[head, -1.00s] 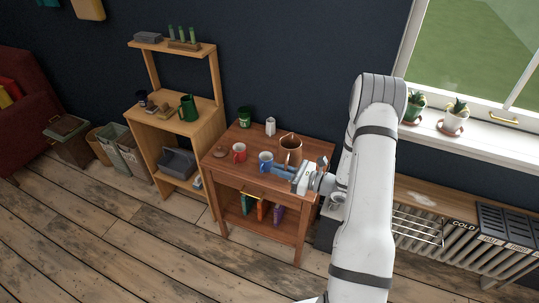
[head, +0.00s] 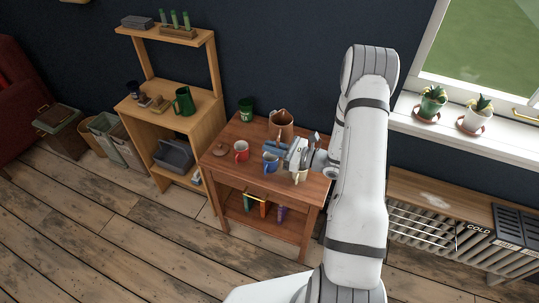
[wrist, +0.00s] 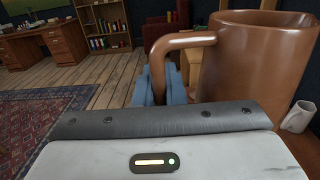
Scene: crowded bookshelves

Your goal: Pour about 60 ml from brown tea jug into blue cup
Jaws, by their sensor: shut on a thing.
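The brown tea jug (head: 281,125) is held over the back of the small wooden table, looking upright. My gripper (head: 274,148) reaches in from the right with its blue fingers shut on the jug's handle. In the wrist view the jug (wrist: 262,62) fills the upper right, and its handle (wrist: 185,42) comes down between the blue fingers (wrist: 165,84). The blue cup (head: 271,163) stands upright on the table, in front of the jug and just below the fingers in the picture. The inside of the jug and its base are not clearly seen.
A red mug (head: 241,151) stands left of the blue cup, with a brown lidded thing (head: 220,150) further left. A green cup (head: 246,109) stands at the back. A cream mug (head: 300,175) is at the right, below my gripper. The table's front left (head: 243,173) is clear.

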